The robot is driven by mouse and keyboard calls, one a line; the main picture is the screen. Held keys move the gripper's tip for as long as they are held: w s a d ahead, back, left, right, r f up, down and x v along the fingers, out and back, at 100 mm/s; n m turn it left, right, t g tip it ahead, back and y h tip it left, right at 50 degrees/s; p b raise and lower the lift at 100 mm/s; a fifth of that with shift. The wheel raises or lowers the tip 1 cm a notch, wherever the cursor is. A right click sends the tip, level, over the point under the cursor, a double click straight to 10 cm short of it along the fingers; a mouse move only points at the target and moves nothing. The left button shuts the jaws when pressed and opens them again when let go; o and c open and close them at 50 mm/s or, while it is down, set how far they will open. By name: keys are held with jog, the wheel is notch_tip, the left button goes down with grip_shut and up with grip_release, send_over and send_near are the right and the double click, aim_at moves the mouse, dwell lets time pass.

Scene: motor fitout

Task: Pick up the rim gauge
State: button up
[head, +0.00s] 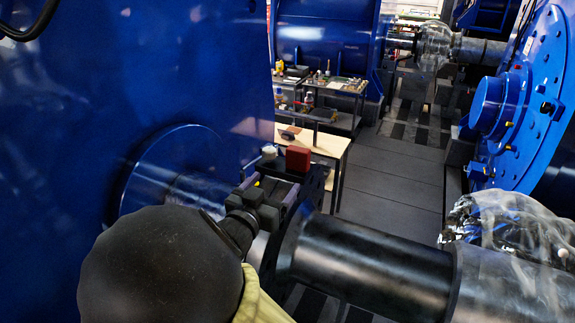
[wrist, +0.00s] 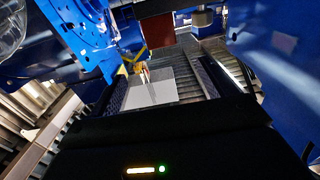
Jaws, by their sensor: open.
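My gripper (head: 287,175) reaches away from the camera in the head view, over the dark shaft area beside the large blue housing. In the wrist view its two dark fingers (wrist: 163,72) stand wide apart with nothing held between them. A red block (head: 298,159) shows just past the fingertips; a red-brown block (wrist: 157,30), likely the same one, shows beyond them in the wrist view. I cannot tell whether this block is the rim gauge, or whether it touches a finger. No other thing is clearly recognisable as the gauge.
A pale wooden table (head: 325,143) with small items stands beyond the gripper. Dark carts (head: 345,86) with bottles are behind it. A thick black shaft (head: 365,262) crosses the foreground. A blue flanged machine (head: 530,100) stands right, plastic-wrapped parts (head: 515,235) below it. Grey floor (head: 398,175) lies clear between.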

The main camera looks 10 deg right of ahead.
aim_at(297, 154)
jog(key=p+x, duration=0.2)
jog(key=x, duration=0.9)
jog(key=shift+w+p, duration=0.2)
jog(key=shift+p, duration=0.2)
jog(key=shift+w+d+f, duration=0.1)
jog(key=shift+w+d, duration=0.2)
jog(key=shift+w, duration=0.15)
jog(key=shift+w+d+r+p, duration=0.3)
jog(key=shift+w+p, duration=0.05)
jog(key=shift+p, duration=0.15)
jog(key=p+x, duration=0.2)
jog(key=x, duration=0.1)
jog(key=shift+w+r, duration=0.15)
jog(key=shift+w, duration=0.1)
jog(key=shift+w+d, duration=0.3)
jog(key=shift+w, duration=0.05)
